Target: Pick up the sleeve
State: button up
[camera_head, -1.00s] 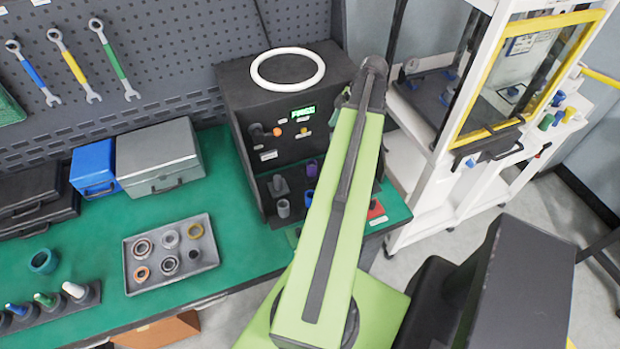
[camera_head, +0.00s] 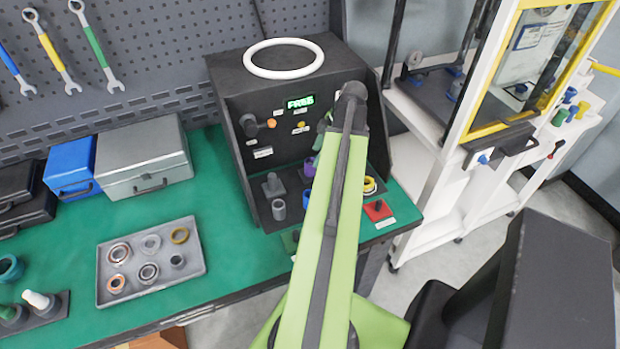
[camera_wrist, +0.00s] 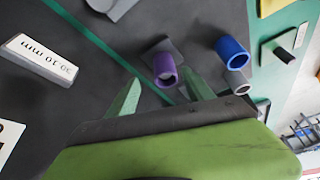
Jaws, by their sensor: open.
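Sleeve-like parts stand in the dark recess of the test machine. A purple sleeve (camera_head: 309,167) is beside my arm in the head view; in the wrist view, the purple sleeve (camera_wrist: 165,68) appears between the fingertips on a dark square base. A blue sleeve (camera_wrist: 232,53) and a small grey sleeve (camera_wrist: 238,82) are to its right; the head view also shows the blue sleeve (camera_head: 306,198) and the grey sleeve (camera_head: 279,209). My gripper (camera_wrist: 162,76) is open with nothing held. Its depth relative to the purple sleeve is unclear. In the head view, my arm mostly hides the gripper.
The test machine (camera_head: 230,95) has a white ring (camera_head: 284,58) on top and a grey post (camera_head: 273,184) inside. A seal tray (camera_head: 200,262) lies on the green bench (camera_head: 235,240).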

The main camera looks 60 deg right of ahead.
aim_at(310, 164)
jog(key=shift+w+f, duration=0.1)
jog(key=shift+f, duration=0.15)
jog(key=b+x, duration=0.2)
jog(key=a+b+x, duration=0.1)
jog(key=b+x, duration=0.1)
jog(key=x, duration=0.1)
jog(key=shift+w+a+f, duration=0.1)
grip_shut()
